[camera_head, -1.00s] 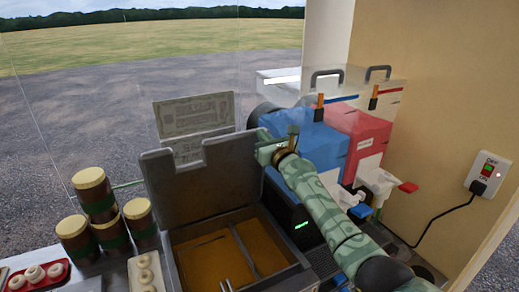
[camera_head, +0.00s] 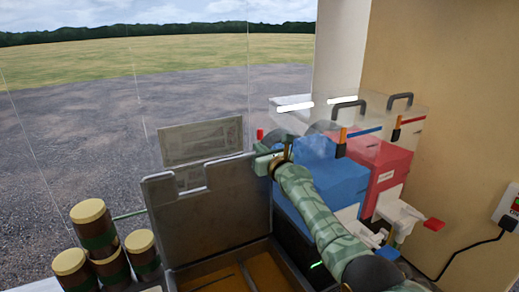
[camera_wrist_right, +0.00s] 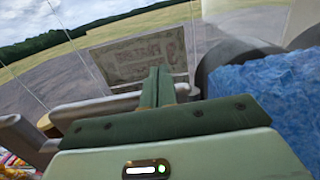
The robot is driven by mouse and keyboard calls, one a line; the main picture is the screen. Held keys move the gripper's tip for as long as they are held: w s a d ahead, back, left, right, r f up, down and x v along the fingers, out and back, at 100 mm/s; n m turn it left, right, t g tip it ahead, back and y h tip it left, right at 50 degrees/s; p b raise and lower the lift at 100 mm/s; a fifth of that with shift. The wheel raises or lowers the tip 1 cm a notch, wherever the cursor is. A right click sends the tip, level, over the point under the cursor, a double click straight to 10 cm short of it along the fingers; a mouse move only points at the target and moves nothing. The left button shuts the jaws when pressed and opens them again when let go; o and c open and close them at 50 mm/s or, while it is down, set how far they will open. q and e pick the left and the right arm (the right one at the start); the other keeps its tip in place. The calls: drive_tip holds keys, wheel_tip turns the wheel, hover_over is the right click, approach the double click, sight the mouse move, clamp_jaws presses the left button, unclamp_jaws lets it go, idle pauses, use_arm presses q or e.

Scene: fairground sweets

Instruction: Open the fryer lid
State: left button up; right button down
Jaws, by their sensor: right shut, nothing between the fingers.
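The fryer lid (camera_head: 215,210) is a dark grey plate with a notch in its top edge. It stands raised, nearly upright, at the back of the fryer (camera_head: 280,262), and the brown oil inside shows at the bottom of the head view. My right gripper (camera_head: 264,162) is at the lid's upper right corner. Whether it touches the lid cannot be told. In the right wrist view its green fingers (camera_wrist_right: 158,84) are together with nothing between them. My left gripper is not in view.
A blue slush machine (camera_head: 330,172) and a red one (camera_head: 383,160) stand close to the right of my right gripper. Several brown jars with yellow lids (camera_head: 90,211) stand left of the fryer. A sign (camera_head: 200,142) stands behind the lid.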

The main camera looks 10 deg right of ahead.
drive_tip(key=shift+f, duration=0.3)
drive_tip(key=shift+s+d, duration=0.1)
